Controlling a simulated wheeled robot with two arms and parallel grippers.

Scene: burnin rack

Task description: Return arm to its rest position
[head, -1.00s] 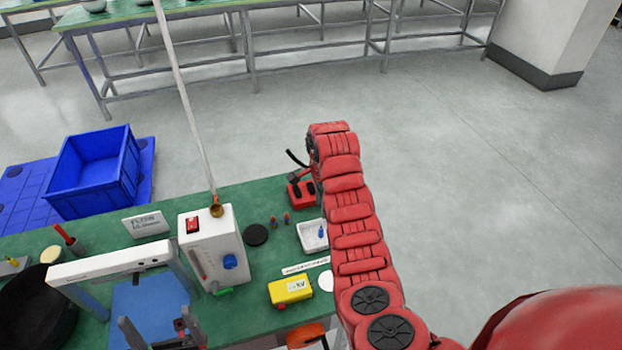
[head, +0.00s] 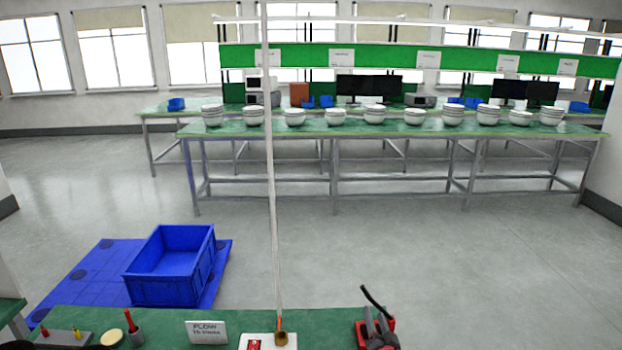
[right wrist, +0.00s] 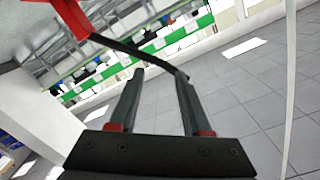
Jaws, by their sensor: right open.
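My right gripper (head: 376,320) shows at the bottom of the head view, right of centre, near the bench's back edge. In the right wrist view its two dark fingers (right wrist: 158,95) stand apart with nothing between them, so it is open and empty. A red part (right wrist: 68,18) with a curved black lead (right wrist: 140,50) shows above the fingers there. The lead also shows in the head view (head: 375,301). I cannot tell whether the red part touches the gripper. The rest of my right arm is out of the head view. My left gripper is not in view.
The green bench (head: 330,318) runs along the bottom, with a white sign (head: 206,332) and a tall pale pole (head: 270,190). A blue crate (head: 172,266) sits on a blue pallet (head: 95,275) behind it. A far table (head: 400,130) holds several bowls. Floor between is clear.

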